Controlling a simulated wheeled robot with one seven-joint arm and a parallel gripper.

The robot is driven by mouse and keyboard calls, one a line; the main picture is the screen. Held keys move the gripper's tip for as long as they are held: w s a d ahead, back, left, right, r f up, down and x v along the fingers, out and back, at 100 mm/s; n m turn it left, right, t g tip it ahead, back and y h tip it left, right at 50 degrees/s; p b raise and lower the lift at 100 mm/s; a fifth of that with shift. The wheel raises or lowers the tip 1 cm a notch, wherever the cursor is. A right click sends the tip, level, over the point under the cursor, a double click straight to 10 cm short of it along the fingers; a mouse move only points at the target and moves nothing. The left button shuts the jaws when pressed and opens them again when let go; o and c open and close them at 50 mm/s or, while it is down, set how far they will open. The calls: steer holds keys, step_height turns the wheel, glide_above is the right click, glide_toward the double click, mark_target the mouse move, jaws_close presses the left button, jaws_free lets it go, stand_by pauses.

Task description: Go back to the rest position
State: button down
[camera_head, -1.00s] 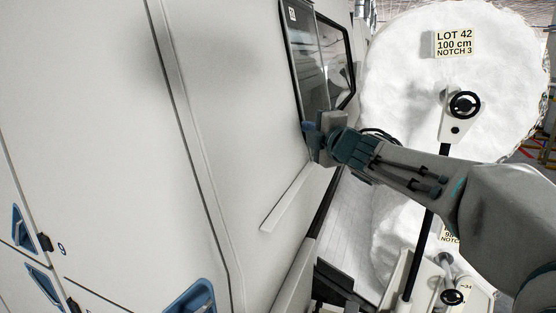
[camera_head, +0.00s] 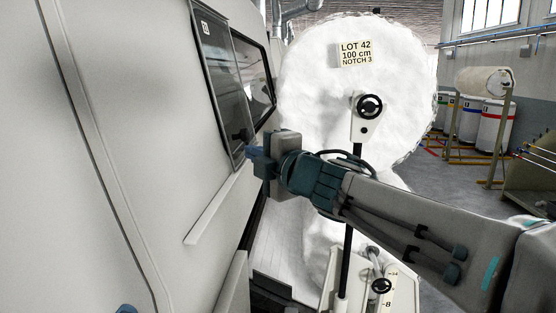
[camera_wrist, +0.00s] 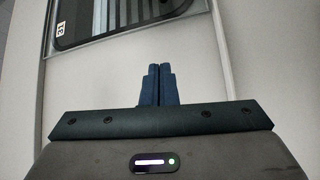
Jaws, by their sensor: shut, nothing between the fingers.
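My gripper (camera_head: 254,152) is at the end of my arm, which reaches in from the right of the head view. Its blue fingers point left, close to the pale machine panel (camera_head: 130,130) near the lower end of a dark-framed window (camera_head: 218,80). In the wrist view the two blue fingers (camera_wrist: 158,84) are together with nothing between them. Behind them are the pale panel and the window (camera_wrist: 120,14). I cannot tell whether the fingertips touch the panel.
Drums (camera_head: 497,125) and a rack with a smaller roll (camera_head: 485,82) stand at the far right. Grey floor (camera_head: 440,185) shows there.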

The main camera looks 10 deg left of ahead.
steer(key=s+d+f+m+h, duration=0.1)
steer(key=d+f+m+h, duration=0.7)
steer(key=d, duration=0.4)
steer(key=s+d+f+m+h, duration=0.1)
steer(key=d+f+m+h, duration=0.45)
steer(key=d+m, duration=0.55)
steer(key=s+d+f+m+g, duration=0.3)
steer(key=s+f+m+g, duration=0.1)
steer(key=s+f, duration=0.4)
steer(key=s+d+f+m+g, duration=0.3)
steer(key=s+f+m+g, duration=0.1)
steer(key=s+f, duration=0.4)
steer(key=shift+s+d, duration=0.25)
steer(key=shift+s, duration=0.9)
steer(key=shift+f, duration=0.1)
